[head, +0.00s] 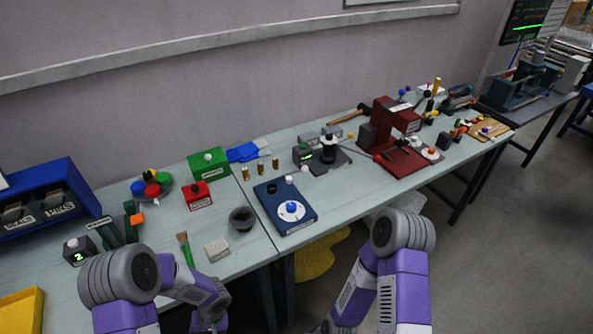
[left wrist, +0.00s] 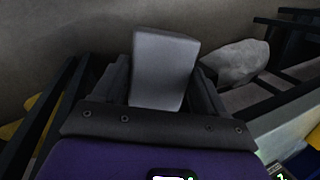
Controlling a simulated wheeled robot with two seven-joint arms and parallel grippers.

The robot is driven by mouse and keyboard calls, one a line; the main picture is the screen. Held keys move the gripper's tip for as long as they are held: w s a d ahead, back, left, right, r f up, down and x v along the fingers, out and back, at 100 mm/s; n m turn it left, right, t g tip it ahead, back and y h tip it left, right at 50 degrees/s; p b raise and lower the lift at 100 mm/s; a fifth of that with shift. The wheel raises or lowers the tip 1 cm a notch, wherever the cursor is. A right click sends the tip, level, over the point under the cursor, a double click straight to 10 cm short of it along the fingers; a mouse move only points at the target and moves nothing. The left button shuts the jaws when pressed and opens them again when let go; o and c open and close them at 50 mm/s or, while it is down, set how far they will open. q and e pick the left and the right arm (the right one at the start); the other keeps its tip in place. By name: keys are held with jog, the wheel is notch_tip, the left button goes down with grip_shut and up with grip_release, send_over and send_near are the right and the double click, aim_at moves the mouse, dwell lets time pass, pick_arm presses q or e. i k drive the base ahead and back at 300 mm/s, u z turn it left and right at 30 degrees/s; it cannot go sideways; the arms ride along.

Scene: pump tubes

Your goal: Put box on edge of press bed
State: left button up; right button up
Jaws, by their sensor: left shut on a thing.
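A plain grey box (left wrist: 165,70) stands between the fingers of my left gripper (left wrist: 160,85) in the left wrist view. The gripper is shut on its lower part, and the box's upper end sticks out beyond the fingertips. In the head view my left arm is at the bottom left, and its fingers and the box do not show. A dark red press-like machine (head: 392,112) stands on the right part of the bench in the head view, with a flat red bed (head: 408,165) at the bench's front. My right arm shows at the bottom right; its gripper is out of view.
Floor (head: 490,250) is open at right.

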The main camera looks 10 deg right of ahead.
aim_at(409, 165)
jog(key=z, duration=0.5)
jog(key=k, duration=0.6)
jog(key=z, duration=1.3)
jog(key=i, duration=1.8)
jog(key=u, duration=0.6)
